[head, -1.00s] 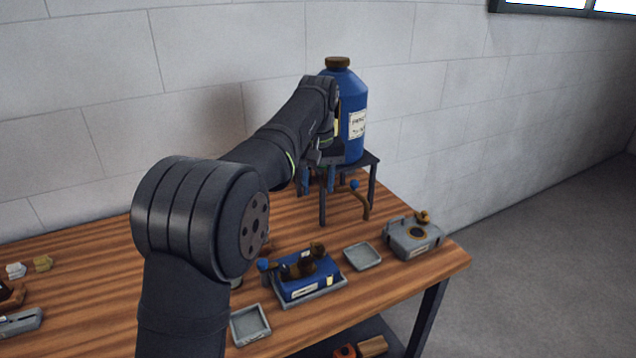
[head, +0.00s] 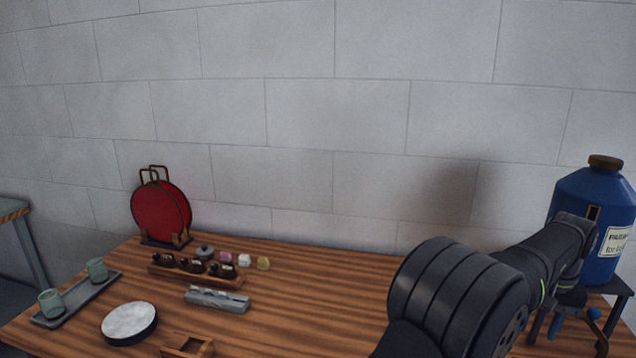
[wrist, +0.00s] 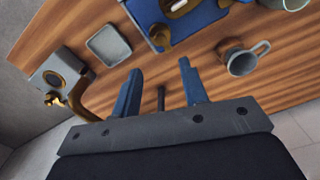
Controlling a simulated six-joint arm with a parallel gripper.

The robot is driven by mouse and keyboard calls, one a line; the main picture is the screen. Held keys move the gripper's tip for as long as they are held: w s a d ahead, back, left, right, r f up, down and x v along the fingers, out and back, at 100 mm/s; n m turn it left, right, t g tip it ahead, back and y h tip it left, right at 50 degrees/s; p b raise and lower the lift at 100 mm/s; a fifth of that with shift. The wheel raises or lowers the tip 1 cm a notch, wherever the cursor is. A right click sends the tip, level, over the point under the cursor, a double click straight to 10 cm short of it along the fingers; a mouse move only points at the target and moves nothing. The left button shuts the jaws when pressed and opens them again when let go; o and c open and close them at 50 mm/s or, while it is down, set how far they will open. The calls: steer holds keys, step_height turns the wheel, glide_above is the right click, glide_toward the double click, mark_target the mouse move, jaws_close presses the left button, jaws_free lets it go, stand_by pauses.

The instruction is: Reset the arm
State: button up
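My arm (head: 455,295) reaches to the right in the head view, its far end in front of a blue bottle (head: 572,195) with a brown cap on a dark stand (head: 622,288). My gripper (wrist: 161,84) shows in the wrist view with its two blue fingers apart and nothing held between them. A short dark rod stands between the fingers farther back; I cannot tell what it belongs to. A curved brass spout (wrist: 82,98) is just left of the fingers. The fingertips point toward the wooden table (wrist: 205,48) and are clear of the things on it.
In the wrist view are a grey box (wrist: 58,72), a small tray (wrist: 108,46), a blue box (wrist: 205,14) and a handled cup (wrist: 242,62). In the head view, a red disc (head: 160,212), a rack (head: 190,277), a round white-topped piece (head: 129,322) and a cup tray (head: 78,303) stand left.

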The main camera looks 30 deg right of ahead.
step_height(320, 180, down, 10)
steer(key=shift+f, duration=0.2)
stand_by(0.4)
step_height(320, 180, up, 18)
step_height(320, 180, down, 18)
steer(key=shift+r, duration=0.2)
steer(key=shift+f+m, duration=0.25)
steer(key=shift+m, duration=0.05)
steer(key=m, duration=0.3)
steer(key=shift+w+a, duration=0.3)
steer(key=shift+w, duration=0.1)
steer(key=shift+w+a+m, duration=0.1)
steer(key=shift+w+m, duration=0.1)
steer(key=shift+m, duration=0.65)
steer(key=shift+w+m, duration=0.2)
steer(key=shift+m, duration=0.65)
